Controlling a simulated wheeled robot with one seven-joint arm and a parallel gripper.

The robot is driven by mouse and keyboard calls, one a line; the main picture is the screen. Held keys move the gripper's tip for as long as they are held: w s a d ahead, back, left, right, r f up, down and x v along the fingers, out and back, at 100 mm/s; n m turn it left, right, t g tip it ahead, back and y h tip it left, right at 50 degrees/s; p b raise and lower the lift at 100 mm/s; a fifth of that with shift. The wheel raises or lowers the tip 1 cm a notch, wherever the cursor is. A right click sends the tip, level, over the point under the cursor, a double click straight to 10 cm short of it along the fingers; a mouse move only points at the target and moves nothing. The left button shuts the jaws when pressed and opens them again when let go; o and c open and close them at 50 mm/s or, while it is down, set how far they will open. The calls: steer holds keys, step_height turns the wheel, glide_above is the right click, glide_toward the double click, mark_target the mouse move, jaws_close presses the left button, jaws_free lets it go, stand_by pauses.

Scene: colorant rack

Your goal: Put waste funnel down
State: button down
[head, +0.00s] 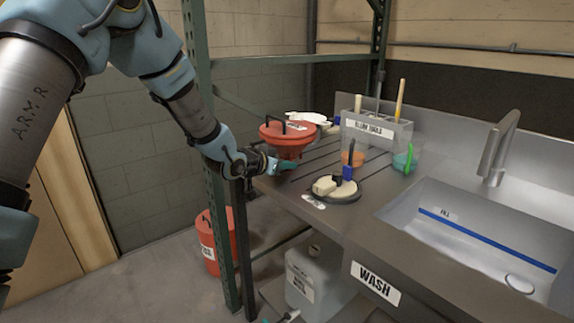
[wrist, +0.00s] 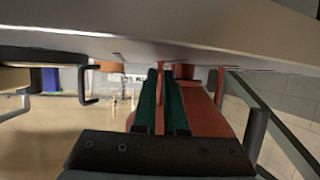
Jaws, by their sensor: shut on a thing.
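The waste funnel (head: 287,135) is red, with a wide round top, a black handle and a white label. It is upright at the far left end of the steel counter (head: 275,187). My gripper (head: 284,164) reaches in from the left at its narrow lower part. In the wrist view the two green fingers (wrist: 162,90) are closed on a thin red part of the funnel. A large red surface (wrist: 205,100) shows beside them. I cannot tell whether the funnel's bottom touches the counter.
A clear tool rack (head: 375,130) stands behind, with cups around it. A dark round tray (head: 335,188) with pale blocks sits in front. The sink (head: 470,230) is at right. A green rack post (head: 222,210) stands close to my arm. A red bin (head: 210,250) is on the floor.

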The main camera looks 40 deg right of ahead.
steer(key=c, duration=1)
jaws_free()
steer(key=shift+a+r, duration=0.15)
steer(key=b+v, duration=0.2)
steer(key=v, duration=0.9)
steer(key=shift+s+a, duration=0.1)
steer(key=shift+a, duration=0.25)
